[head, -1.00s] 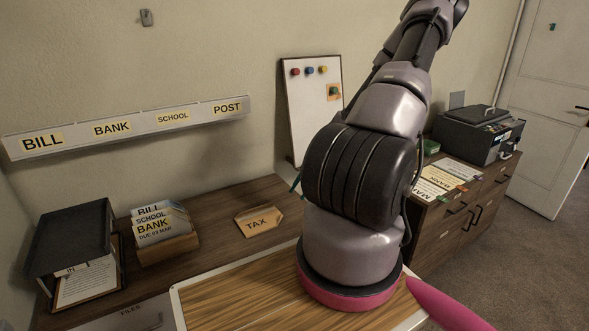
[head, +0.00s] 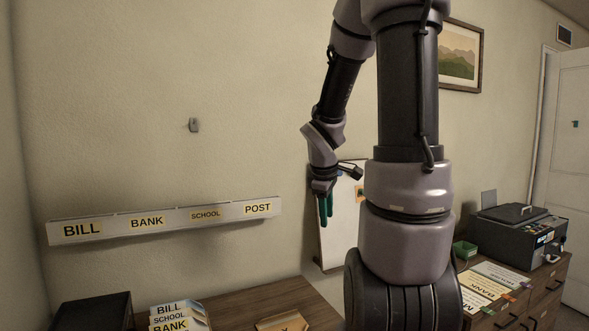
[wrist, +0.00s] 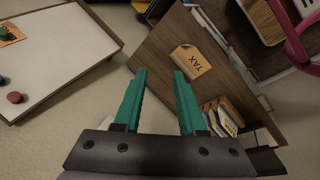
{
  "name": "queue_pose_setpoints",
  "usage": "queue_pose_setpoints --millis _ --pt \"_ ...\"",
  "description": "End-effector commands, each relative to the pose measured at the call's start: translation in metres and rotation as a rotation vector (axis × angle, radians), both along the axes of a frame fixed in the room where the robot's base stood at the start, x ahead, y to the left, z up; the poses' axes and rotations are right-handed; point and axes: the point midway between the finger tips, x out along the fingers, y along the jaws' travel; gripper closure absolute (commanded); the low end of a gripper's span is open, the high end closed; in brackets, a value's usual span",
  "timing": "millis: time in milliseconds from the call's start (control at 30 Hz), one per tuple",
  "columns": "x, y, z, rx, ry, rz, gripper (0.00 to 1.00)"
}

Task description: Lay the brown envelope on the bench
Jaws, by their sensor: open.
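A brown envelope marked TAX (wrist: 190,61) lies flat on the dark wooden bench (wrist: 158,50). In the head view only the top of the envelope (head: 281,322) shows at the bottom edge, on the same bench (head: 240,303). My gripper (head: 326,208) hangs with its green fingers pointing down in front of the whiteboard, well above the bench. In the wrist view my gripper (wrist: 159,71) is open, with nothing between its fingers. The envelope lies below and beyond the right fingertip, apart from it.
A whiteboard (head: 333,243) stands behind my gripper. A card holder (head: 181,319) and a black box (head: 92,313) are at the left. A wall rail (head: 165,221) carries BILL, BANK, SCHOOL and POST labels. A cabinet at right holds a dark machine (head: 518,237) and papers (head: 490,287).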

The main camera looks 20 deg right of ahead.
Motion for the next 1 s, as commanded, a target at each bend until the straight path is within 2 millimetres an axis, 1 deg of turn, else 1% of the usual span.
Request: queue_pose_setpoints --millis 33,100,167,200,300,400,500,600,700,1000 --pt "-0.008 0.016 0.024 0.035 -0.065 -0.094 0.60" --pt "-0.021 0.036 0.049 0.115 -0.142 -0.239 0.60" --pt "-0.035 0.055 0.069 0.200 -0.204 -0.358 0.60" --pt "-0.044 0.067 0.081 0.265 -0.242 -0.432 0.60" --pt "-0.069 0.096 0.108 0.440 -0.308 -0.600 0.60" --pt "-0.091 0.120 0.127 0.607 -0.336 -0.728 0.60" --pt "-0.108 0.136 0.140 0.733 -0.336 -0.812 0.60" --pt "-0.118 0.144 0.147 0.806 -0.327 -0.861 0.60" --pt "-0.121 0.147 0.149 0.831 -0.322 -0.879 0.60" --pt "-0.121 0.147 0.149 0.830 -0.323 -0.880 0.60"
